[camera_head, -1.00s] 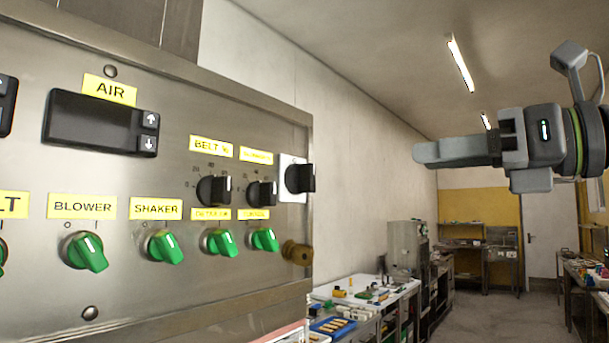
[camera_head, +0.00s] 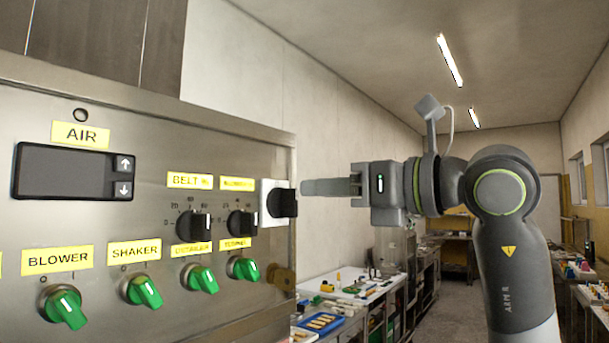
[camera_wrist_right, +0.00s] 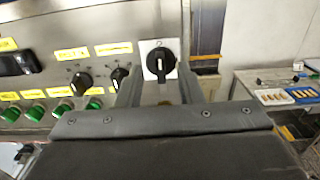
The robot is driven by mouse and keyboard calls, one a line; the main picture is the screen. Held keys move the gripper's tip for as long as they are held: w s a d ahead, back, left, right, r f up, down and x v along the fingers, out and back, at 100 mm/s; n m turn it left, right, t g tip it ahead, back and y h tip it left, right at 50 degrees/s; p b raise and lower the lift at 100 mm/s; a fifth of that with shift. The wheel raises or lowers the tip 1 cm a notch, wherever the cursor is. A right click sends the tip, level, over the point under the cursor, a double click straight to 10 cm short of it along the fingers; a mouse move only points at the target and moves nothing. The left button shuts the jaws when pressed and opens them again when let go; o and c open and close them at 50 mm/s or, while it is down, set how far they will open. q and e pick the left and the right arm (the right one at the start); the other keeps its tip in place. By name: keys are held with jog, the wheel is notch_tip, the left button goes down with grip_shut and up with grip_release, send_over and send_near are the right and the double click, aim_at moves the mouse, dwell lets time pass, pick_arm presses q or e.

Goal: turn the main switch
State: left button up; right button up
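The main switch is a black rotary knob (camera_head: 285,203) on a white plate at the right end of the metal control panel (camera_head: 130,230). It also shows in the right wrist view (camera_wrist_right: 160,62), where its handle stands upright. My right gripper (camera_head: 304,187) comes in from the right, its fingers pointing at the switch. In the head view the fingertips are close beside the knob's outer end. In the wrist view the fingers (camera_wrist_right: 160,80) are apart, with the knob showing between and beyond them. Contact is not visible. My left gripper is out of view.
Black dial knobs (camera_head: 243,223) and green switches (camera_head: 244,268) sit left of the main switch. A brass-coloured fitting (camera_head: 281,278) is below it. A workbench (camera_head: 360,295) with a blue tray (camera_head: 321,323) stands beyond the panel. The space right of the panel's edge is open.

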aim_at(296, 190)
jog(key=shift+p+x, duration=0.65)
jog(key=shift+x, duration=1.5)
grip_shut()
